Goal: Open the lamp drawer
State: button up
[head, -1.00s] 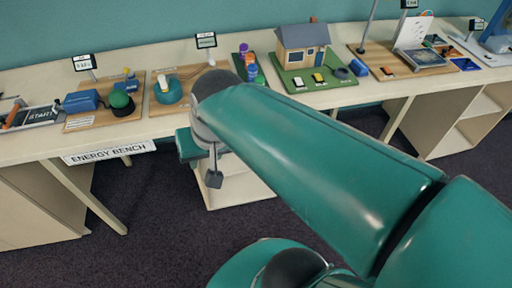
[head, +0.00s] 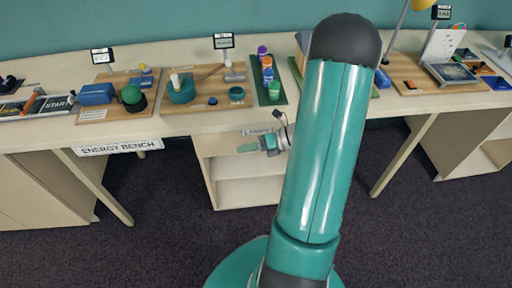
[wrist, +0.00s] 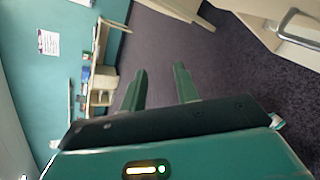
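The drawer under the bench (head: 218,143) has a pale wooden front and a partly hidden label; I cannot read the label fully. It looks shut. In the wrist view a grey bar handle (wrist: 292,20) shows on a pale front at the upper right, apart from my fingers. My gripper (head: 246,148) is in front of the right part of the drawer, with its fingers pointing left. In the wrist view my gripper (wrist: 160,73) has two green fingers apart with nothing between them. My arm hides the area right of the drawer.
An open shelf (head: 240,190) lies below the drawer. The bench top (head: 180,122) above carries several exhibits, including a green strip (head: 268,92) with small coloured jars. A bench leg (head: 402,155) stands to the right. The dark carpet (head: 150,220) in front is clear.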

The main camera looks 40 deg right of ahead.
jog(key=s+d+f+m+t+h, duration=0.35)
jog(key=d+f+m, duration=0.3)
jog(key=m, duration=0.25)
jog(key=s+d+f+m+t+h, duration=0.3)
jog(key=d+f+m+t, duration=0.1)
jog(key=d+f+m, duration=0.3)
jog(key=shift+m+g+h, duration=0.25)
jog(key=shift+m, duration=0.25)
jog(key=x, duration=1.3)
jog(key=shift+w+a+f, duration=0.2)
jog(key=shift+w+a, duration=0.1)
jog(key=shift+a, duration=0.1)
grip_shut()
